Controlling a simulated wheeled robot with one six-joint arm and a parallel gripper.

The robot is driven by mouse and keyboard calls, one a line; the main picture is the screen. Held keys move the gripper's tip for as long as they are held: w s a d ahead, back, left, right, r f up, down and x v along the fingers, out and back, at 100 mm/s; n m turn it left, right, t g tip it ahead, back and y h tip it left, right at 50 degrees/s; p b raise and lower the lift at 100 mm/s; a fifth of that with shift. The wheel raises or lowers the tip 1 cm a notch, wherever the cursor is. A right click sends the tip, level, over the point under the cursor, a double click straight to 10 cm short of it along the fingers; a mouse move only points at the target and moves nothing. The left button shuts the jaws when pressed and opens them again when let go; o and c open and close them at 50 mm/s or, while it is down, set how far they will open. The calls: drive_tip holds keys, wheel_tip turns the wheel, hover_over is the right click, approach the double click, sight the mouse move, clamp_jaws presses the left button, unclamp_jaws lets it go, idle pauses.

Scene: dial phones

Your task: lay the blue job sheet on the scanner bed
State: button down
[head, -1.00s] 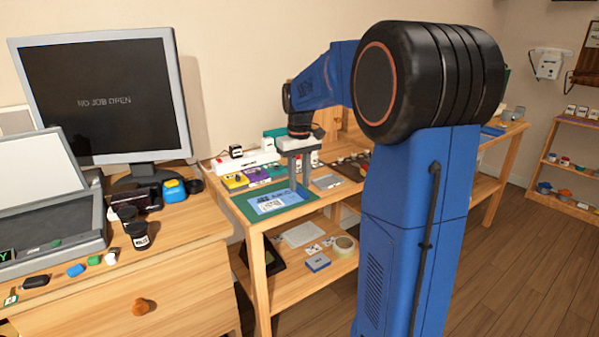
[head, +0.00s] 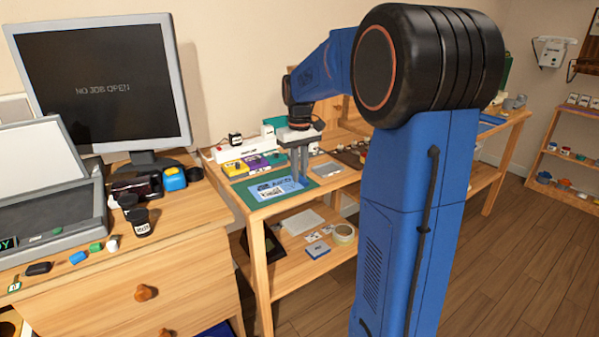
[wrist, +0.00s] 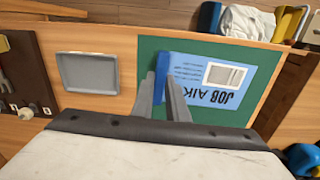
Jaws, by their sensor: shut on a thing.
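The blue job sheet (head: 276,188) lies on a green mat (head: 246,193) on the wooden workbench, and it also shows in the wrist view (wrist: 205,82) with its printed text and a white picture. My gripper (head: 300,182) points down at the right edge of the sheet.
A monitor (head: 100,85) reading "NO JOB OPEN" stands behind the scanner. Black cups (head: 139,222) and small coloured items lie at the scanner's right and front. A grey tray (wrist: 88,72) sits beside the mat. Tape and small boxes lie on the lower shelf.

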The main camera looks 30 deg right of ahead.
drive_tip(key=shift+r, duration=2.5)
